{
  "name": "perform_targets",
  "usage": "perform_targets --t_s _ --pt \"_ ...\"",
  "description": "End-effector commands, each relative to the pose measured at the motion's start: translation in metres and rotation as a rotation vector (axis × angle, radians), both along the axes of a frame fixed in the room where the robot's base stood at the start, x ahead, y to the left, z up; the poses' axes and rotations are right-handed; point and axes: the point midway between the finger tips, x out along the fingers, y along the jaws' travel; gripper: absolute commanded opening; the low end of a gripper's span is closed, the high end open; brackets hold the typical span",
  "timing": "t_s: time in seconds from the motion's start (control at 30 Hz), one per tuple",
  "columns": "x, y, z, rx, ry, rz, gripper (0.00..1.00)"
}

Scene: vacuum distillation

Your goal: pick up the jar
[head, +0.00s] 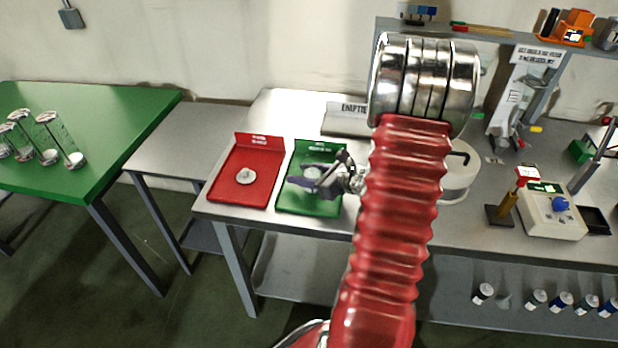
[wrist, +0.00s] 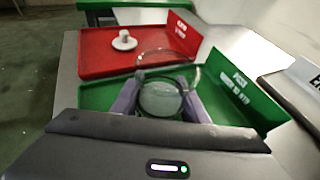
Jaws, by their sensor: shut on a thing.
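The jar (wrist: 160,98) is a clear glass vessel with a round rim and a whitish lower part in the wrist view. It is between the two purple-grey fingers of my gripper (wrist: 158,100), which is shut on it. In the head view my gripper (head: 318,180) is over the green tray (head: 309,209), and the jar is mostly hidden by the fingers. The green tray also shows in the wrist view (wrist: 100,97). I cannot tell whether the jar touches the tray floor.
A red tray (head: 236,192) with a small whitish piece (head: 246,176) is left of the green tray. A grey sign stands behind. A green table (head: 90,130) with several glass cylinders is at far left. A stirrer-like device (head: 548,212) is at right.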

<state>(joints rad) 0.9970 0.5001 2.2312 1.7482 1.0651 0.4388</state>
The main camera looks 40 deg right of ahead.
Motion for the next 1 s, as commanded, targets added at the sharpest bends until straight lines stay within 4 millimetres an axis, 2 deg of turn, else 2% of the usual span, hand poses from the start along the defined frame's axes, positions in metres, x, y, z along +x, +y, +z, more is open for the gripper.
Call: perform_targets --t_s 0.57,1.0 --pt "0.0 0.0 0.012 -0.002 -0.001 0.001 0.12" --pt "0.0 -0.001 0.047 -0.004 -0.003 0.001 0.12"
